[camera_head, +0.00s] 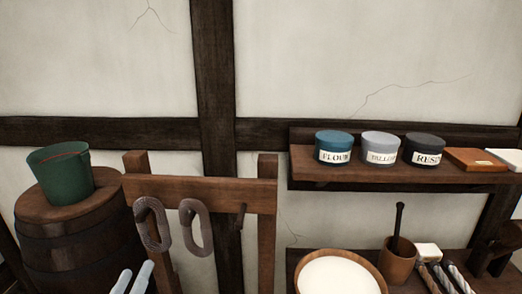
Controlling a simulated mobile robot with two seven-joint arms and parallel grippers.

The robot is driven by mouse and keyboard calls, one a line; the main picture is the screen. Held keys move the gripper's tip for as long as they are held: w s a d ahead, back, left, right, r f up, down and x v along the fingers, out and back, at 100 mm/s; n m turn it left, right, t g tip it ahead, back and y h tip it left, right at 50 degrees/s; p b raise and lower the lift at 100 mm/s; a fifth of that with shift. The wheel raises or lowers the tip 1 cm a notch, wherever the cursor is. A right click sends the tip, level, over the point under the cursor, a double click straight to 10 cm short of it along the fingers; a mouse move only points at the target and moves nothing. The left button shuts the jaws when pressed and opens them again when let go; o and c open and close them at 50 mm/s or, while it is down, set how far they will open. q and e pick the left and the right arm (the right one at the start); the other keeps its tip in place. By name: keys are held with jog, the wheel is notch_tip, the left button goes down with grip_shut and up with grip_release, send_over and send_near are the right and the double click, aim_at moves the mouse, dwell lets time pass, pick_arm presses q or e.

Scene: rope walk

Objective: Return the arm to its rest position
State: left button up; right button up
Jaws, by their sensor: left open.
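My left gripper (132,280) shows at the bottom left edge, in front of the barrel. Only its two pale fingers are in view, slightly apart, with nothing between them. The rest of the left arm is outside the frame.
A green bucket (62,173) stands on a barrel (75,235). Two rope coils hang on a wooden rack (225,193). A wall shelf (385,178) holds labelled tins and boxes. Below are a bowl (338,275), a mortar with pestle (398,258) and several rods (445,278).

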pick_arm(q)
jog(key=s+a+f+n+g+y, duration=0.25)
jog(key=f+n+g, duration=0.2)
jog(key=n, duration=0.55)
jog(key=s+a+f+n+g+y, duration=0.25)
jog(key=f+n+y, duration=0.2)
jog(key=n, duration=0.55)
jog(key=s+d+f+n+g+h, duration=0.7)
jog(key=s+d+f+g, duration=0.15)
jog(key=s+d, duration=0.4)
notch_tip(320, 180, down, 29)
jog(key=s+g+b, duration=0.1)
jog(key=g+b, duration=0.1)
jog(key=b, duration=0.5)
jog(key=s+a+f+b, duration=0.3)
jog(key=s+f+b, duration=0.2)
jog(key=s+f, duration=1)
notch_tip(320, 180, down, 4)
jog(key=shift+s+f+g, duration=0.1)
jog(key=shift+s+g, duration=0.2)
jog(key=shift+g, duration=0.05)
